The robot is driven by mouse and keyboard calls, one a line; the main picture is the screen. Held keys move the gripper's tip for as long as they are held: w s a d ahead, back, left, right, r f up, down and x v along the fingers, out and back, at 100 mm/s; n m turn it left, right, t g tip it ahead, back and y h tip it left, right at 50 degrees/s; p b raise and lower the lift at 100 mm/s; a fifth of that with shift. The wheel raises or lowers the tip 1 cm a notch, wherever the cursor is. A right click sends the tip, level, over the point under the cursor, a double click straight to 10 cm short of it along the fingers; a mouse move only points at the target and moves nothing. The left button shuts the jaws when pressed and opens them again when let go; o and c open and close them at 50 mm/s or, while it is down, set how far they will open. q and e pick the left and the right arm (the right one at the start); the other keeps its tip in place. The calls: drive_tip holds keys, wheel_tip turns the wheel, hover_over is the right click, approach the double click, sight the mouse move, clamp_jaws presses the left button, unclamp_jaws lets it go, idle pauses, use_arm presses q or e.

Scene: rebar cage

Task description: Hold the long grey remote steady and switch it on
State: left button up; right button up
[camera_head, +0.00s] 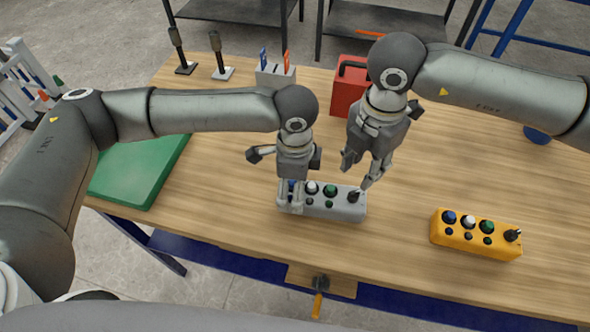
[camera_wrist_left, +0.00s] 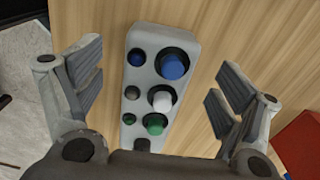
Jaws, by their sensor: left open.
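The long grey remote (camera_head: 322,211) lies on the wooden table, with blue, white and green knobs and a dark stick switch (camera_head: 354,196) at its right end. In the left wrist view the remote (camera_wrist_left: 146,60) runs lengthwise between the two spread fingers, touching neither. My left gripper (camera_head: 287,172) is open and points down over the remote's left end, hiding part of it in the head view. My right gripper (camera_head: 358,176) is open, tilted down, its fingers just above and behind the stick switch. Whether a finger touches the switch I cannot tell.
A yellow remote (camera_head: 474,236) of similar layout lies to the right. A red box (camera_head: 349,92) stands behind my right gripper. A green panel (camera_head: 142,168) lies at left. A grey holder (camera_head: 275,75) and two dark-handled stands are at the back. Table between the remotes is clear.

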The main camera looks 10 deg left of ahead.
use_arm(q)
drive_tip(key=shift+f, duration=2.35)
